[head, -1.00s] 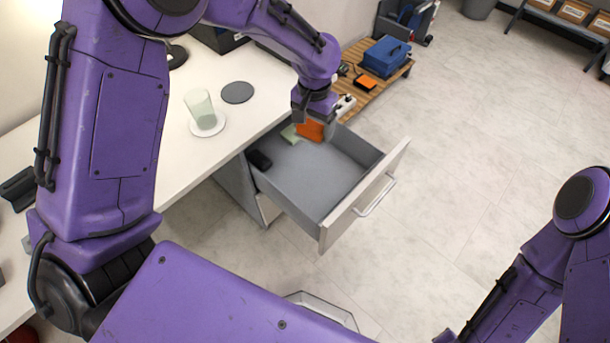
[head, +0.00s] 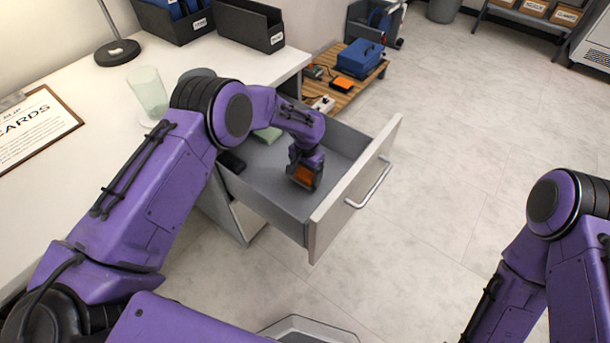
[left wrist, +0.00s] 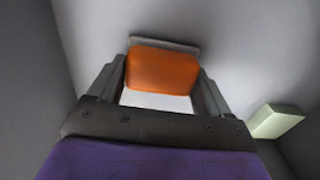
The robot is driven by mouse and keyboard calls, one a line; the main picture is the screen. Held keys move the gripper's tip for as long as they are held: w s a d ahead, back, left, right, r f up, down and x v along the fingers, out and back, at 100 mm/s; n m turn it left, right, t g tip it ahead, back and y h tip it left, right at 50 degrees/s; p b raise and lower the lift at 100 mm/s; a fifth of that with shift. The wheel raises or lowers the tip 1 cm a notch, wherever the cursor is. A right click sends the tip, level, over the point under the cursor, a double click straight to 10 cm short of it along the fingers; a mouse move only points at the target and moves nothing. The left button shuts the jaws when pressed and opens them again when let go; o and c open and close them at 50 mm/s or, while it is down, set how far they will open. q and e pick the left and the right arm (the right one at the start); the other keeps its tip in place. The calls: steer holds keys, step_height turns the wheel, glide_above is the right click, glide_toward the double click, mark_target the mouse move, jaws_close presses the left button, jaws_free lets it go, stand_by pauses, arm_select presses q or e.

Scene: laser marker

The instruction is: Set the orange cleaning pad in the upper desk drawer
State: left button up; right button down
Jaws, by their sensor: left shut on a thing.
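The orange cleaning pad (head: 304,174) is between the fingers of my left gripper (head: 304,178), which is shut on it. In the left wrist view the pad (left wrist: 162,70) shows between the two fingers (left wrist: 160,85). The gripper points down inside the open upper desk drawer (head: 270,193), near its middle. I cannot tell whether the pad touches the drawer floor. The drawer is pulled well out, with its front panel and handle (head: 370,186) to the right. My right gripper is out of view; only part of that arm shows at the right.
In the drawer lie a pale green block (head: 267,134) and a dark object (head: 231,162). The desk holds a glass (head: 148,92), a clipboard (head: 38,125) and a lamp (head: 117,50). A low wooden stand with a blue toolbox (head: 360,58) is behind the drawer. The floor at right is clear.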

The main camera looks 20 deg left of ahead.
mark_target(306, 171)
arm_select(q)
steer(key=shift+f, duration=0.6)
steer(key=shift+f, duration=0.2)
steer(key=o, duration=0.9)
steer(key=shift+o, duration=0.2)
steer(key=shift+r, duration=0.35)
step_height(306, 171, up, 12)
steer(key=p, duration=0.2)
steer(key=shift+f, duration=0.1)
